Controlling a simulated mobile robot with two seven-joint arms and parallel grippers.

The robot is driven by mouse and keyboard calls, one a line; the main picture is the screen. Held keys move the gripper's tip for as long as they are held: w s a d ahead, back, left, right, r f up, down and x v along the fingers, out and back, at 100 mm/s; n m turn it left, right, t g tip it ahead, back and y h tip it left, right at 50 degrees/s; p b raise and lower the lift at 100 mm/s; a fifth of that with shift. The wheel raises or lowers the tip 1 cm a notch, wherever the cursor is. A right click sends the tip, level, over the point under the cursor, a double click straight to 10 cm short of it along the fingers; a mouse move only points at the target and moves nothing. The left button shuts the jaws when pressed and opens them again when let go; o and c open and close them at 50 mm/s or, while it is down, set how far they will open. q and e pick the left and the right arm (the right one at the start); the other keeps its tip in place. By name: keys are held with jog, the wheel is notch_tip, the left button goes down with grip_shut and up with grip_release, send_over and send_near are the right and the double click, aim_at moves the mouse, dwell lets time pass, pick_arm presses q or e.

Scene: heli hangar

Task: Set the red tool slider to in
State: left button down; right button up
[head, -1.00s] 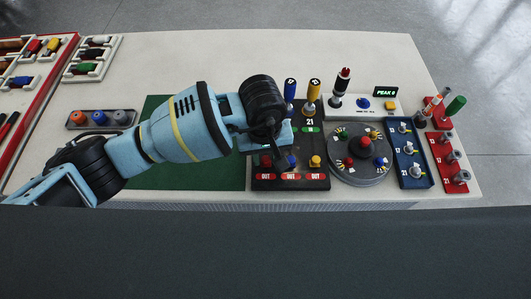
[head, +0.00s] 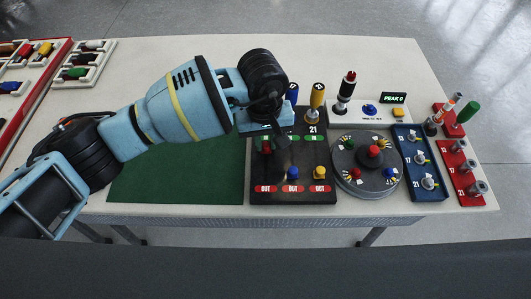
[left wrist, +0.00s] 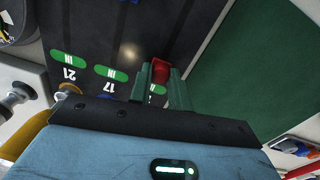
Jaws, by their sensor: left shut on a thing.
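The dark slider board (head: 300,155) has green IN labels at its far end and red OUT labels at its near end. The red tool slider (head: 266,148) is in the left column, farther from the OUT end than the blue slider (head: 292,173) and yellow slider (head: 320,173). My left gripper (head: 266,137) is shut on the red slider, which shows between the green fingers in the left wrist view (left wrist: 160,70). Its IN label (left wrist: 157,89) shows there, partly hidden by the gripper. I cannot tell whether the slider is at its slot's end. My right gripper is not in view.
Blue and yellow-handled tools (head: 317,98) stand behind the board. A round dial (head: 366,180) is right of it, then blue (head: 420,190) and red (head: 465,185) holder blocks. A green mat (head: 180,175) lies clear to the left.

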pick_arm(q)
jog(key=shift+w+f, duration=0.15)
jog(key=shift+w, duration=0.15)
jog(key=shift+w+r, duration=0.1)
jog(key=shift+r, duration=0.1)
jog(key=c, duration=1.3)
grip_release()
jog(key=shift+w, duration=0.1)
jog(key=shift+r, duration=0.1)
jog(key=shift+r, duration=0.3)
notch_tip(320, 180, up, 6)
jog(key=shift+a, duration=0.1)
jog(key=shift+r, duration=0.5)
